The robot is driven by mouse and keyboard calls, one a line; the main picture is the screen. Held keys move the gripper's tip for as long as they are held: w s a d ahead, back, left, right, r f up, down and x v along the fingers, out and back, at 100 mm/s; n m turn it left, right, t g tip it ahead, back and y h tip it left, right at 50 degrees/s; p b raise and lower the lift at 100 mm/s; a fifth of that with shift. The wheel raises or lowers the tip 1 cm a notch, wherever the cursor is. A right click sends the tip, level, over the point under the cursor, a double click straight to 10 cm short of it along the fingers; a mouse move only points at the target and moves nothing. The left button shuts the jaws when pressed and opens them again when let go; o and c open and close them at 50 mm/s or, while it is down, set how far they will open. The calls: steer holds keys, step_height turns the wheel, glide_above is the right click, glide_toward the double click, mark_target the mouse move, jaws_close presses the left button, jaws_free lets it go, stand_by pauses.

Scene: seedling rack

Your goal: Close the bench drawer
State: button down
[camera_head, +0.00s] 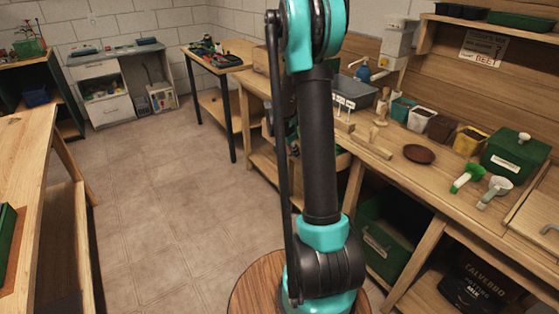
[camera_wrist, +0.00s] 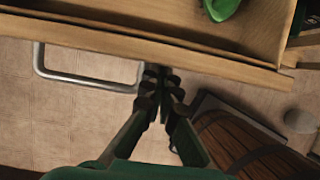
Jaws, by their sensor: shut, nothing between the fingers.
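In the wrist view, the wooden bench drawer (camera_wrist: 190,58) runs across the top, its front board slanting down to the right. Its inside shows beyond the front, so it stands at least partly open. A metal bar handle (camera_wrist: 85,80) sticks out from the front. My gripper (camera_wrist: 160,78) is shut and empty, its fingertips at the drawer front beside the handle's right end. I cannot tell whether they touch. In the head view my arm fills the middle, and I cannot make out the gripper or surely pick out this drawer.
A green object (camera_wrist: 222,8) lies inside the drawer. In the head view, the right workbench (camera_head: 400,165) holds pots, a brown saucer (camera_head: 419,154) and a green box (camera_head: 515,156). A green crate (camera_head: 384,247) sits below. Tiled floor (camera_head: 160,190) is clear at left centre.

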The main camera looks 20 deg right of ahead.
steer(key=w+d, duration=0.1)
steer(key=d, duration=0.4)
steer(key=w+d, duration=0.2)
steer(key=d, duration=0.2)
steer(key=w+d, duration=0.1)
steer(key=d, duration=0.4)
steer(key=shift+w+d, duration=0.3)
steer(key=shift+w, duration=0.1)
